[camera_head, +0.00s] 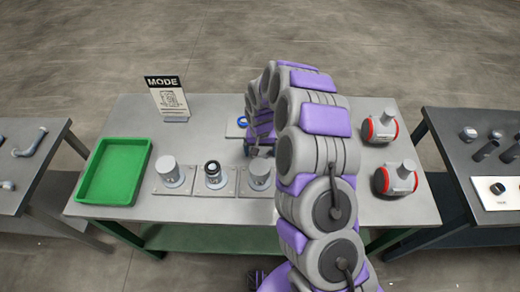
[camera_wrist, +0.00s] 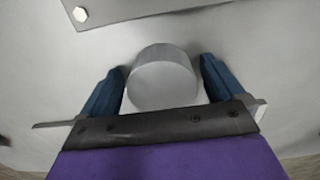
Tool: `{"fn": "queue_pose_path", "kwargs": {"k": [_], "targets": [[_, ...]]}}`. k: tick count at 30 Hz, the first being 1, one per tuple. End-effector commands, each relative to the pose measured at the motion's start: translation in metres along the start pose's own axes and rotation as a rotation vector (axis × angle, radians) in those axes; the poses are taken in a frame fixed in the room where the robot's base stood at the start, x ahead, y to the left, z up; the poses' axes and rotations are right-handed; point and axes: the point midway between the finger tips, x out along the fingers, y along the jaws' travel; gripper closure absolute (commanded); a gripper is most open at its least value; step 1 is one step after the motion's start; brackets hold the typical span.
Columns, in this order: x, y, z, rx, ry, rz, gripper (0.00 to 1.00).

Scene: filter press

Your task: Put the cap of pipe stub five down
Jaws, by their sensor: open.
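A smooth grey cylindrical cap (camera_wrist: 163,80) shows in the wrist view, between the two blue fingers of my gripper (camera_wrist: 163,92). The fingers are open, one on each side, with a small gap visible on each side. The cap appears to rest on a pale grey surface. In the head view my arm hides the cap and most of my gripper. Three pipe stubs stand in a row on plates there: a grey-topped left one (camera_head: 171,172), a middle one with a dark ring at its top (camera_head: 213,174), and a grey-topped right one (camera_head: 260,174). No stub number is readable.
A green tray (camera_head: 147,158) sits at the table's left end, and a MODE sign (camera_head: 170,98) stands behind. Two red-ringed grey fittings (camera_head: 380,126) (camera_head: 396,179) stand at the right. A plate with a bolt (camera_wrist: 81,14) lies at the wrist view's top. Side tables flank this one.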

Motion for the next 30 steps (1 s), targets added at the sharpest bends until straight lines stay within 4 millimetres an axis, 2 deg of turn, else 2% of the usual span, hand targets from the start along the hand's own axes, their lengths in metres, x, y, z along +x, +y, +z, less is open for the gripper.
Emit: {"fn": "queue_pose_path", "kwargs": {"k": [16, 21, 26, 30], "targets": [[-0.111, -0.001, -0.002, 0.002, 0.017, -0.006, 0.03], [-0.126, -0.001, -0.002, 0.000, 0.017, -0.006, 0.03], [-0.127, -0.001, -0.001, 0.000, 0.017, -0.006, 0.03], [-0.140, 0.004, 0.009, -0.008, 0.012, -0.012, 0.03]]}}
